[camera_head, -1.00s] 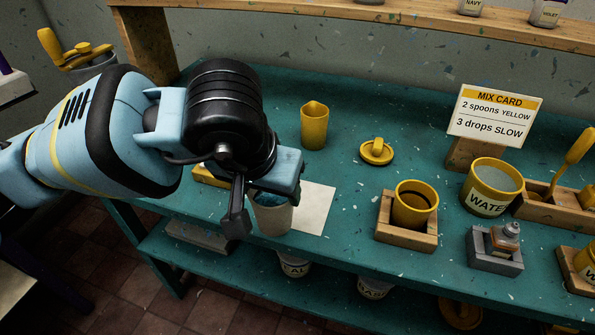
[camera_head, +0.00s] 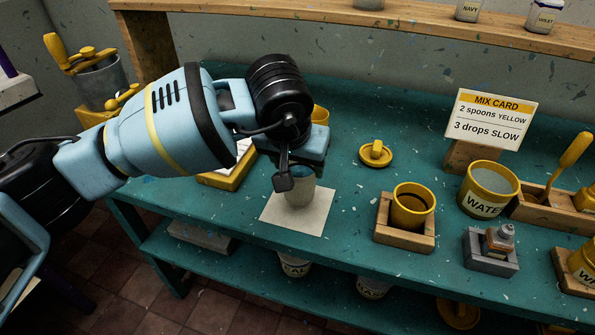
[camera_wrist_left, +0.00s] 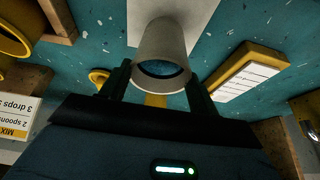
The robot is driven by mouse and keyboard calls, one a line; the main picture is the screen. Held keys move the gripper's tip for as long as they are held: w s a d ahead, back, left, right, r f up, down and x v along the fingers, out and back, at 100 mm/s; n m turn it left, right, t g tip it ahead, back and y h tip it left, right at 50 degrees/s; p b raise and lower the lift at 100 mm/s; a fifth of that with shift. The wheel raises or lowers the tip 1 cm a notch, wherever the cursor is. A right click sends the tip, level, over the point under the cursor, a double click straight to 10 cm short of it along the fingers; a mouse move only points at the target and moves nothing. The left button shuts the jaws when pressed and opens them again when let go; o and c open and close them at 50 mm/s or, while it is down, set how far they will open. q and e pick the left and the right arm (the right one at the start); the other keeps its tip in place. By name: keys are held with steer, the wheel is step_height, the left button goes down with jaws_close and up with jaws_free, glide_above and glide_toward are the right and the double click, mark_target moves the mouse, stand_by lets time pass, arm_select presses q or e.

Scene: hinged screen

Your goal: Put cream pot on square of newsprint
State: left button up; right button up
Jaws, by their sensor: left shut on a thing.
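The cream pot (camera_head: 300,192) has blue contents at its mouth and stands upright within the outline of the pale square of newsprint (camera_head: 298,222). I cannot tell whether its base touches the paper or hangs just above it. My left gripper (camera_head: 300,176) is shut on the pot near its rim, reaching in from the left; its far finger is mostly hidden. In the left wrist view the cream pot (camera_wrist_left: 163,52) sits between the two fingers, with the newsprint (camera_wrist_left: 203,18) beyond it. My right gripper is not in view.
A yellow cup in a wooden holder (camera_head: 383,238) stands right of the paper. A yellow lid (camera_head: 375,155) lies behind. A yellow-edged tray (camera_head: 228,180) lies left, partly behind my arm. The water pot (camera_head: 487,190) and mix card (camera_head: 492,119) are further right.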

arm_select(q)
steer(key=shift+f, duration=1.2)
steer(key=shift+f, duration=0.15)
steer(key=shift+f, duration=0.1)
steer(key=o, duration=1.4)
steer(key=shift+s+r, duration=0.1)
steer(key=shift+r, duration=0.4)
steer(key=v, duration=1.1)
steer(key=shift+s+a+r, duration=0.1)
steer(key=shift+r, duration=0.1)
